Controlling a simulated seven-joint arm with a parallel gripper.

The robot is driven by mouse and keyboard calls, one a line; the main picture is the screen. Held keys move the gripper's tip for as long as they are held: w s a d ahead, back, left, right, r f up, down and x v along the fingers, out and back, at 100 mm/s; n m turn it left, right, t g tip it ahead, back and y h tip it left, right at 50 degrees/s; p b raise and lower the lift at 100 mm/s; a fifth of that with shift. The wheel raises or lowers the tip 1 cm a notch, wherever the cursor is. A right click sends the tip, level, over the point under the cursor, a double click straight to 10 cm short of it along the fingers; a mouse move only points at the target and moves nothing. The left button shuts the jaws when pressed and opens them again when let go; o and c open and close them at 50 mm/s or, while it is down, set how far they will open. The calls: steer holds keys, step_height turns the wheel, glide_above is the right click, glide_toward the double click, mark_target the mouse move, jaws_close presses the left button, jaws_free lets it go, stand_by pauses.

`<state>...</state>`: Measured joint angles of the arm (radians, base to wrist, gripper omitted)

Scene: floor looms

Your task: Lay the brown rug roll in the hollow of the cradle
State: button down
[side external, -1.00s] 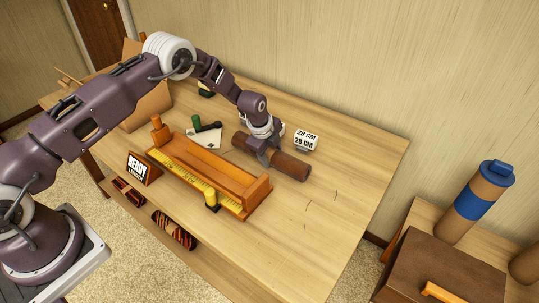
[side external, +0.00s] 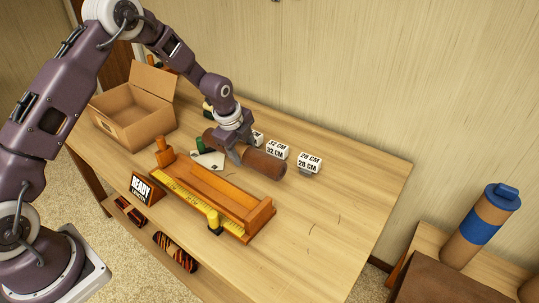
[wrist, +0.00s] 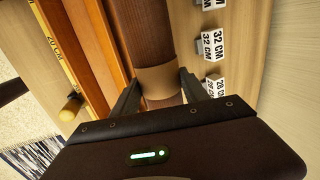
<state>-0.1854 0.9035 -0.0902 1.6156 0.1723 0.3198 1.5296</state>
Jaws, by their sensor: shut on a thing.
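The brown rug roll (side external: 263,162) lies across my gripper (side external: 236,152), which is shut around its middle. In the wrist view the roll (wrist: 142,30) passes between the two fingers of my gripper (wrist: 160,88), with a tan band (wrist: 160,78) around it there. The roll appears held above the table, behind the cradle and roughly parallel to it. The orange wooden cradle (side external: 262,220) is a long trough, and its hollow looks empty. It also shows at the left of the wrist view (wrist: 96,45). The roll's far end is partly hidden by my gripper.
A yellow ruler (side external: 185,197) runs along the cradle's front, with a yellow marker (side external: 214,221) on it. A READY sign (side external: 141,188) stands at its left. Behind the roll are size blocks marked 32 CM (side external: 277,150) and 28 CM (side external: 310,163). An open cardboard box (side external: 128,120) stands back left. The right table area is mostly clear.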

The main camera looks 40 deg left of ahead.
steer(key=s+a+r, duration=0.2)
steer(key=s+a, duration=0.1)
steer(key=s, duration=0.7)
step_height(320, 180, down, 9)
steer(key=shift+w+a, duration=0.15)
steer(key=shift+c, duration=2.4)
jaws_free()
steer(key=shift+s+f, duration=0.1)
steer(key=shift+s, duration=0.15)
steer(key=shift+c, duration=1.3)
steer(key=shift+o, duration=0.5)
